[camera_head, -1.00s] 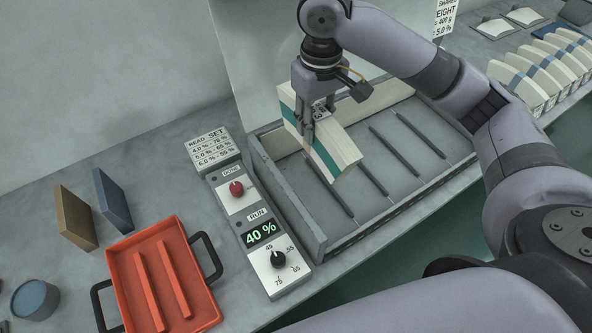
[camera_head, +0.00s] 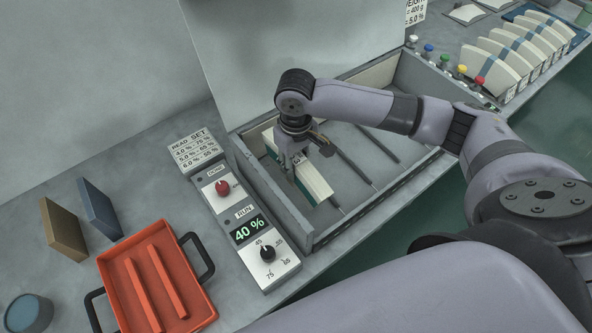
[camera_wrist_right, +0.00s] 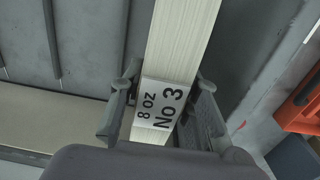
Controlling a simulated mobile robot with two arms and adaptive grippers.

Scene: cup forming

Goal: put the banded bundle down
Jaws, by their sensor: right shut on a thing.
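In the right wrist view the bundle (camera_wrist_right: 182,40) carries a label reading "8 oz No 3". My right gripper (camera_head: 291,168) is shut on the bundle from above, one finger on each side of the label in the wrist view (camera_wrist_right: 162,112). My left gripper is not in view.
Dark rods (camera_head: 353,170) run across the bed floor, with free room right of the bundle. A control panel (camera_head: 245,225) showing 40 % stands left of the bed. An orange tray (camera_head: 200,300) lies further left. Several blue-banded stacks (camera_head: 497,68) stand at the right.

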